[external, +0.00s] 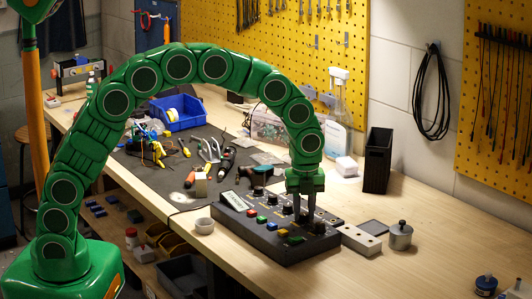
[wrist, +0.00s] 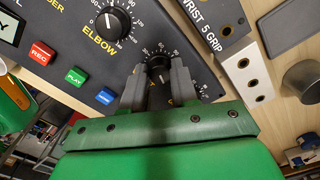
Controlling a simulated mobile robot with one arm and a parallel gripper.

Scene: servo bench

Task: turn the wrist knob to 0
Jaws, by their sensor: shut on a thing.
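The control box (external: 262,238) is dark, with knobs and coloured buttons, and lies on the wooden bench. My gripper (external: 304,216) points down at its right part. In the wrist view my gripper (wrist: 160,82) has its two grey fingers shut on a black knob, the wrist knob (wrist: 159,63), which has a white number scale around it. The fingers hide much of this knob and part of its scale; where its pointer stands cannot be read. The knob marked ELBOW (wrist: 113,22) is beside it, up and to the left.
Red REC (wrist: 42,53), green PLAY (wrist: 76,76) and blue (wrist: 105,96) buttons lie left of my fingers. A pale block with holes (external: 361,240) and a metal pot (external: 400,236) stand right of the box.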

